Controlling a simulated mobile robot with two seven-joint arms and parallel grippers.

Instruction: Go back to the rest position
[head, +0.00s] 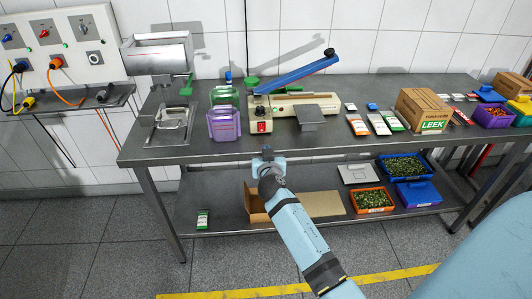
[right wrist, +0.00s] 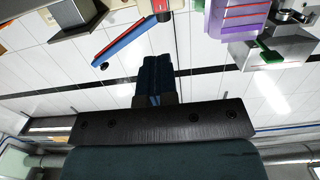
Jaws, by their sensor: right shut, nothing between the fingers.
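My right gripper (head: 267,155) is at the front edge of the steel table (head: 340,150), near its middle-left, in the head view. It is shut and empty. In the right wrist view its shut blue fingers (right wrist: 152,78) point toward the white tiled wall, with nothing between them. The arm reaches up from the bottom of the head view, and the gripper is in front of the sealing machine (head: 290,108). My left gripper is not in view.
A purple holder (head: 224,124) and a green one (head: 224,96) stand left of the sealer. A cardboard LEEK box (head: 420,108) and several packets (head: 380,124) lie to the right. A lower shelf (head: 330,224) holds crates. Grey floor in front is clear.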

